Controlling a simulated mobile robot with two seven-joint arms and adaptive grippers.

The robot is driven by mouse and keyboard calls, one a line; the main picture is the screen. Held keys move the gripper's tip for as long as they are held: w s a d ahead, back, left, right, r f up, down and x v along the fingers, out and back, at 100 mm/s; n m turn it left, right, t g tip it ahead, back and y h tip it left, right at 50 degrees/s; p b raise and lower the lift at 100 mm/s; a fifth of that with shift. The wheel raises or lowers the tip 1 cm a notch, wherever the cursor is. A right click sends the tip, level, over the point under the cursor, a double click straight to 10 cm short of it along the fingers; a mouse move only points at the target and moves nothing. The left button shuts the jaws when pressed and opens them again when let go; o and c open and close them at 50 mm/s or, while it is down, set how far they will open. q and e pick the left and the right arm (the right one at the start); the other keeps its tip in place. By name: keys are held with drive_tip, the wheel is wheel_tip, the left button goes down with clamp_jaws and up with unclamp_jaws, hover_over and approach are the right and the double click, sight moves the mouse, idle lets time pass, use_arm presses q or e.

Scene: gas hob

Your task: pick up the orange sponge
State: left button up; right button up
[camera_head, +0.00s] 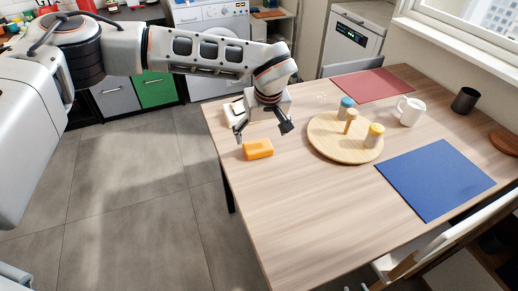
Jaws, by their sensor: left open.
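The orange sponge (258,149) lies flat on the wooden table (290,215), close to its left edge. My left gripper (263,131) points down just above and behind the sponge. Its two fingers are spread apart with nothing between them. The gripper appears apart from the sponge, though the exact height gap is hard to tell. My right gripper does not show in this view.
A round wooden board (345,150) with several small shakers stands right of the sponge. A blue placemat (435,179), red placemat (372,84), white mug (410,110) and dark cup (465,100) are farther right. The table's front left part is clear.

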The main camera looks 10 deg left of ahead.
sight(258, 147)
use_arm(q)
drive_tip(key=shift+w+a+f, duration=0.15)
drive_tip(key=shift+a+f, duration=0.1)
drive_tip(key=shift+f, duration=0.1)
drive_tip(key=b+x, duration=0.1)
drive_tip(key=x, duration=0.5)
drive_tip(key=shift+f, duration=0.35)
drive_tip(key=shift+w+f, duration=0.15)
drive_tip(key=shift+f, duration=0.1)
drive_tip(key=shift+r, duration=0.1)
drive_tip(key=c, duration=1)
